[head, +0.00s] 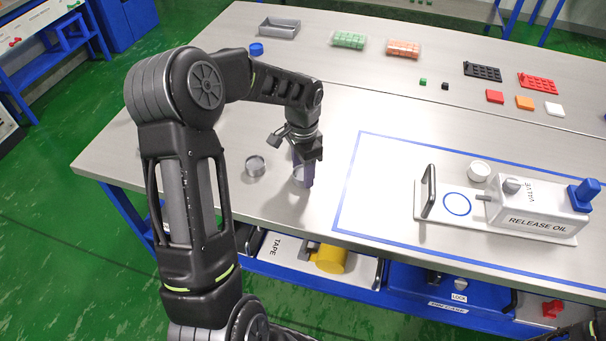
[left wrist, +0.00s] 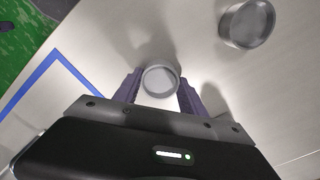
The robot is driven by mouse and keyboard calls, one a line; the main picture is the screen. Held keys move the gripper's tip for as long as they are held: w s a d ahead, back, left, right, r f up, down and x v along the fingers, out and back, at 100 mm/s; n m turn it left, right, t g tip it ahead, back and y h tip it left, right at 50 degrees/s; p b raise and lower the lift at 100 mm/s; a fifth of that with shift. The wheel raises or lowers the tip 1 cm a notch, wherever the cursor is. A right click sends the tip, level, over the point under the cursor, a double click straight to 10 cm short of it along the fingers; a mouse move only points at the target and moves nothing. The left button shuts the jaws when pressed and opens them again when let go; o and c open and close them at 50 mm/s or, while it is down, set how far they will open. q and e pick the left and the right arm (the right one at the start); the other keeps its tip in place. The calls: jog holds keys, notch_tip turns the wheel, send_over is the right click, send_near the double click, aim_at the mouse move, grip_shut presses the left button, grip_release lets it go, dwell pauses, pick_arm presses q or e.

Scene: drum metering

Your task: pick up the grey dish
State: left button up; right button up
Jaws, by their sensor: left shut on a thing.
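My left gripper (head: 303,168) points down over the near left part of the steel table (head: 230,200). Its purple fingers are shut on a small round grey dish (head: 297,174), which is partly hidden by a finger in the head view. In the left wrist view the dish (left wrist: 160,80) sits between the two fingers, its round rim facing the camera. I cannot tell whether it touches the table. A second round grey dish (head: 255,166) stands just to the left, apart from the gripper; it also shows in the left wrist view (left wrist: 247,24).
A white RELEASE OIL dispenser (head: 537,213) with a blue knob stands at right, inside a blue taped outline. A pale dish (head: 479,171) is beside it. A blue cap (head: 256,49) and a grey tray (head: 279,28) lie farther back.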

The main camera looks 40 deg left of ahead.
aim_at(302, 172)
pick_arm(q)
notch_tip(302, 172, up, 10)
jog(key=b, duration=0.1)
dwell(0.4)
jog(key=shift+a, duration=0.1)
dwell(0.5)
